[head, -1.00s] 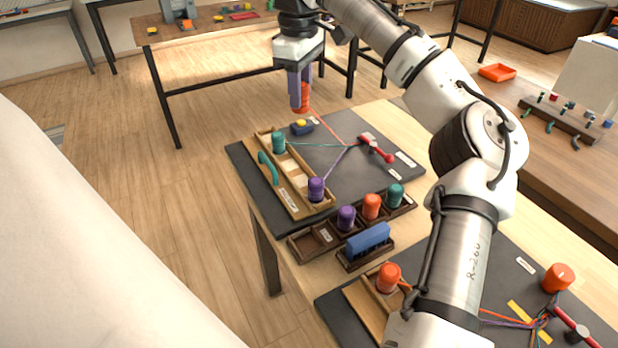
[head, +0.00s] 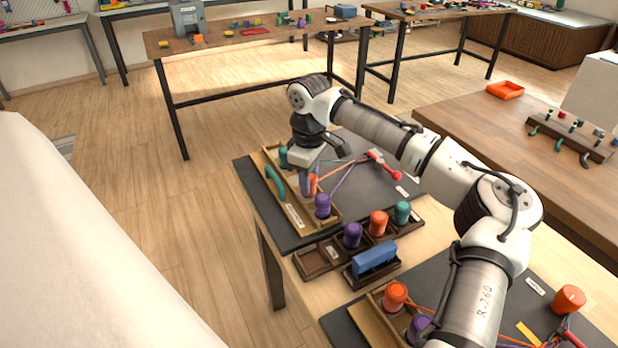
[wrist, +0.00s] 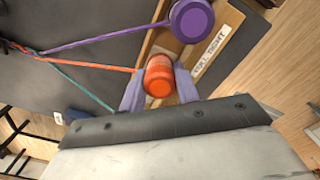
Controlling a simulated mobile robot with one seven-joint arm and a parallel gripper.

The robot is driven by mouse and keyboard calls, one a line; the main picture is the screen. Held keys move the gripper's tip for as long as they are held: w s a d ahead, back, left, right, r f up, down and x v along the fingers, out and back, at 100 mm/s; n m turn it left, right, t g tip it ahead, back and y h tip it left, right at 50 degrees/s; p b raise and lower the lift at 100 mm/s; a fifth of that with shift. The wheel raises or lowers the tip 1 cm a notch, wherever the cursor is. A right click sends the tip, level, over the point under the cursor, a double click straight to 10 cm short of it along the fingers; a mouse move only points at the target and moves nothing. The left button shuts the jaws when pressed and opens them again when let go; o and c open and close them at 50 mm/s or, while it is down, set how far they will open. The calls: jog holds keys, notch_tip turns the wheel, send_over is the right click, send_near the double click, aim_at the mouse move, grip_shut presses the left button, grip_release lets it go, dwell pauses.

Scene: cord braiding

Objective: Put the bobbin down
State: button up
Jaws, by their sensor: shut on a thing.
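My gripper (wrist: 160,90) is shut on an orange bobbin (wrist: 159,77), with one purple finger on each side of it. In the head view the held bobbin (head: 313,184) shows in part at the wooden tray (head: 297,213) on the dark mat. An orange cord runs from it to the red-handled clamp (head: 382,165). A purple bobbin (head: 323,205) stands in the tray on the near side of the held one. A teal bobbin (head: 284,157) stands at the far end, partly behind my arm. I cannot tell whether the held bobbin touches the tray floor.
A dark rack (head: 318,262) in front holds purple (head: 353,235), orange (head: 379,223) and teal (head: 402,212) bobbins. A blue block (head: 374,260) sits beside it. A second mat with bobbins lies nearer. The mat right of the tray is mostly clear.

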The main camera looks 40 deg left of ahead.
jog(key=shift+f, duration=0.15)
jog(key=shift+f, duration=0.3)
jog(key=o, duration=1)
jog(key=shift+r, duration=0.1)
notch_tip(320, 180, up, 13)
jog(key=shift+f+b, duration=0.2)
jog(key=shift+b, duration=0.15)
